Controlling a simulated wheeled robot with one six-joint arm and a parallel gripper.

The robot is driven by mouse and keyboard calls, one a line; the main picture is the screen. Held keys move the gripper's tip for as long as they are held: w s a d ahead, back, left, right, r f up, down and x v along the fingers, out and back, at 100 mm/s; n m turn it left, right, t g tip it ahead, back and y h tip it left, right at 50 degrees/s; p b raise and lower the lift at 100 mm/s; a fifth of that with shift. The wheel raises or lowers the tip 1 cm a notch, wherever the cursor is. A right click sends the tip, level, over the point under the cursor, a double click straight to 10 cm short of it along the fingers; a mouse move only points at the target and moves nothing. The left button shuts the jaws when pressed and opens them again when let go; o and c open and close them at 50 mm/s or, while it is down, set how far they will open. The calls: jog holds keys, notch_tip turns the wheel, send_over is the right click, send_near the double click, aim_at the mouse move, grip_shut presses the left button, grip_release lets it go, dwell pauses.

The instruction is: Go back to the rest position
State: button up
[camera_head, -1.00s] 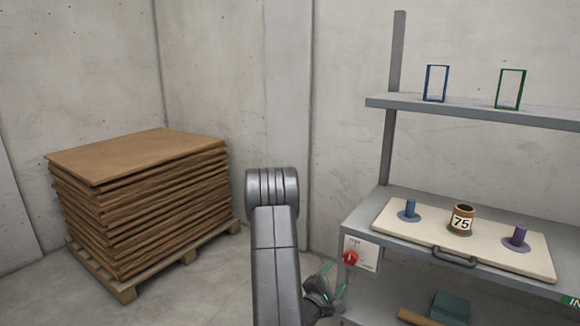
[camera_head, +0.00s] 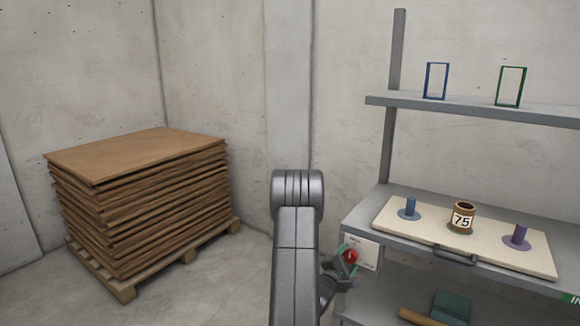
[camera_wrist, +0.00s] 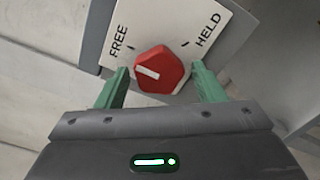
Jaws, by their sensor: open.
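My gripper (camera_wrist: 160,82) is open, with its two green fingers on either side of a red knob (camera_wrist: 163,70) in the wrist view. A gap shows beside the knob on each side, and I cannot tell how far the tips reach past it. The knob's white mark lies on its left part, on the side of the word FREE. The knob sits on a white plate (camera_wrist: 190,22) marked FREE and HELD. In the head view my gripper (camera_head: 345,264) is at the bench's front left corner, partly covering the knob and its plate (camera_head: 368,255).
The bench carries a cream board (camera_head: 400,232) with a blue peg (camera_head: 410,208), a brown cup marked 75 (camera_head: 463,219) and a purple peg (camera_head: 520,236). A shelf (camera_head: 470,108) above holds a blue frame (camera_head: 427,82) and a green frame (camera_head: 500,88). A brown sheet stack (camera_head: 140,200) stands left.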

jog(key=m+b, duration=0.1)
jog(key=m, duration=0.3)
jog(key=shift+b, duration=0.35)
jog(key=m+b, duration=0.2)
jog(key=m, duration=0.3)
jog(key=shift+r, duration=0.15)
jog(key=m+b, duration=0.3)
jog(key=m, duration=0.4)
jog(key=shift+r+b, duration=0.1)
jog(key=shift+b, duration=0.3)
jog(key=m+b, duration=0.1)
jog(key=m, duration=0.1)
jog(key=shift+s+r+m, duration=0.1)
jog(key=shift+m, duration=0.2)
jog(key=shift+r, duration=0.15)
